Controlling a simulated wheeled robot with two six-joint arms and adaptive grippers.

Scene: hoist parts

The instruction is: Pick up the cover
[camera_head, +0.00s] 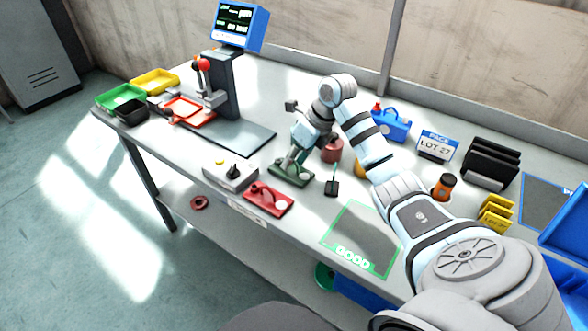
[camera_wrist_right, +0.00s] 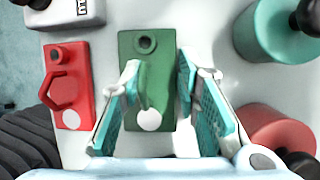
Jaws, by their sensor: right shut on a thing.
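The green cover (camera_wrist_right: 160,43) is a flat plate with a round hole at one end, a raised handle and a white dot. In the head view the green cover (camera_head: 296,177) sits on or just over the table near its middle. My right gripper (camera_head: 291,160) reaches down onto it. In the wrist view its teal-padded fingers (camera_wrist_right: 158,75) stand on either side of the cover, shut on it. A similar red cover (camera_head: 268,198) lies beside it, also seen in the wrist view (camera_wrist_right: 68,88). My left gripper is not in view.
A grey box with a black knob (camera_head: 231,176) stands left of the red cover. A green-outlined GOOD area (camera_head: 362,235) is empty at the front edge.

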